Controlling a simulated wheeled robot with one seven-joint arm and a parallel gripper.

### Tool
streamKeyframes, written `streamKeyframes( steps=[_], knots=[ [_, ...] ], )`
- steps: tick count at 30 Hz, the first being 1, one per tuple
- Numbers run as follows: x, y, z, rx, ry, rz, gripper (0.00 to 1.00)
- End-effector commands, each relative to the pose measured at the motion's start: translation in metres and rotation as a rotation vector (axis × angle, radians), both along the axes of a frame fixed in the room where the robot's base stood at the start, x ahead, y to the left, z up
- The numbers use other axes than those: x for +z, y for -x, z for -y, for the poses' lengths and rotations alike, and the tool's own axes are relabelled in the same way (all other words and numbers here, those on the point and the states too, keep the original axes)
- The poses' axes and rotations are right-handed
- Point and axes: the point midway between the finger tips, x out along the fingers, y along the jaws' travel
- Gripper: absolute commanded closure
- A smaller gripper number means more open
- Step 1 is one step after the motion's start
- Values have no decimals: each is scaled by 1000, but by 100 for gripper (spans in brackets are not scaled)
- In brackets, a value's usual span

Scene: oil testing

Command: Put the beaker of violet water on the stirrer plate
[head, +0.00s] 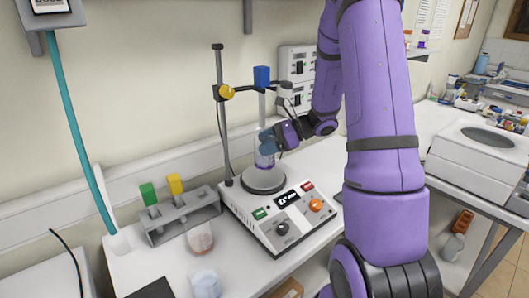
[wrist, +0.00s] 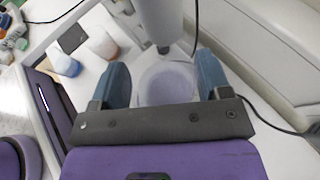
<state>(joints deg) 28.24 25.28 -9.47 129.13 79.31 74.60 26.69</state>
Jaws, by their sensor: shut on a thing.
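The clear beaker of violet water (head: 264,160) is upright at the stirrer plate (head: 264,181), the round grey disc on the white stirrer. Its base is over the disc; I cannot tell if it touches. My gripper (head: 270,141) holds the beaker from the right. In the wrist view my gripper's blue fingers (wrist: 165,82) are on either side of the beaker's round rim (wrist: 168,84), shut on it. The fingers partly hide its sides.
A stand (head: 222,120) with a yellow knob and a blue-topped probe (head: 262,77) rises just behind the beaker. A pinkish beaker (head: 200,238), a bluish beaker (head: 206,284) and a tube rack (head: 180,218) stand to the left. A white machine (head: 478,160) is at right.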

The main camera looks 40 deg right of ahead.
Motion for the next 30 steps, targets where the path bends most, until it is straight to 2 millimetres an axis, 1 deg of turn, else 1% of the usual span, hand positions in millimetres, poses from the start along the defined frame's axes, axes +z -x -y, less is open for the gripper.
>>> streamKeyframes(
  steps=[2, 6, 9, 22, 23, 24, 25, 26, 30],
  knots=[
    [-1, -9, -1, 1, -1, 1, 66],
    [-23, -8, 0, -1, -2, -3, 66],
    [-33, -9, 0, -1, -1, -2, 66],
    [-39, -8, 0, -1, 0, 0, 66],
    [-39, -8, 0, -1, 0, 0, 22],
    [-39, -8, 0, -1, 0, 0, 13],
    [-39, -8, 0, -1, 0, 0, 6],
    [-39, -8, 0, -1, 0, 0, 4],
    [-39, -8, 0, -1, 0, 0, 4]
  ],
)
